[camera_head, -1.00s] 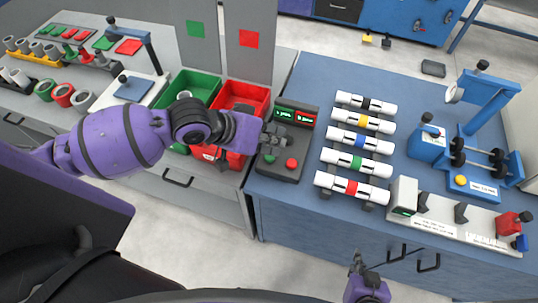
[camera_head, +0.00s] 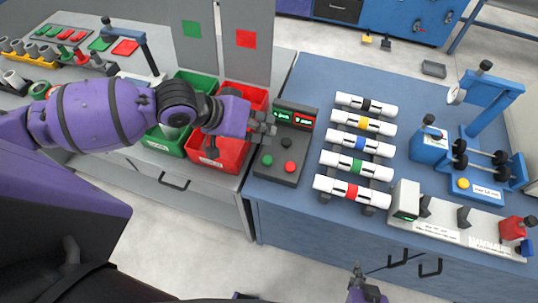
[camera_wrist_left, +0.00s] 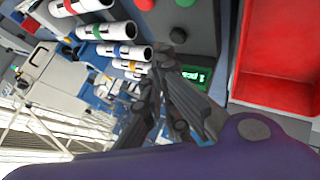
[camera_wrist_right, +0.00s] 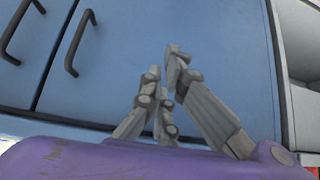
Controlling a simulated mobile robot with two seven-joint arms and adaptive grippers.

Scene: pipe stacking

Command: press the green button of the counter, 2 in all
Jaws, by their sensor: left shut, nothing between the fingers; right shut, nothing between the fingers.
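The counter (camera_head: 283,150) is a dark grey box at the left end of the blue bench, with a green and a red lit display (camera_head: 294,116) at its far end. Its green button (camera_head: 267,160) is uncovered at the near left, with a red button (camera_head: 289,167) to its right and a black knob above. My left gripper (camera_head: 268,128) is shut and empty, over the counter's left edge near the display and apart from the green button. It shows in the left wrist view (camera_wrist_left: 165,50). My right gripper (camera_head: 357,270) is shut and empty, low in front of the bench; it shows in the right wrist view (camera_wrist_right: 163,65).
A red bin (camera_head: 222,155) and a green bin (camera_head: 165,143) stand left of the counter, below my left arm. Several white pipes with coloured bands (camera_head: 352,190) lie in a rack to the right. A blue fixture (camera_head: 478,125) stands farther right.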

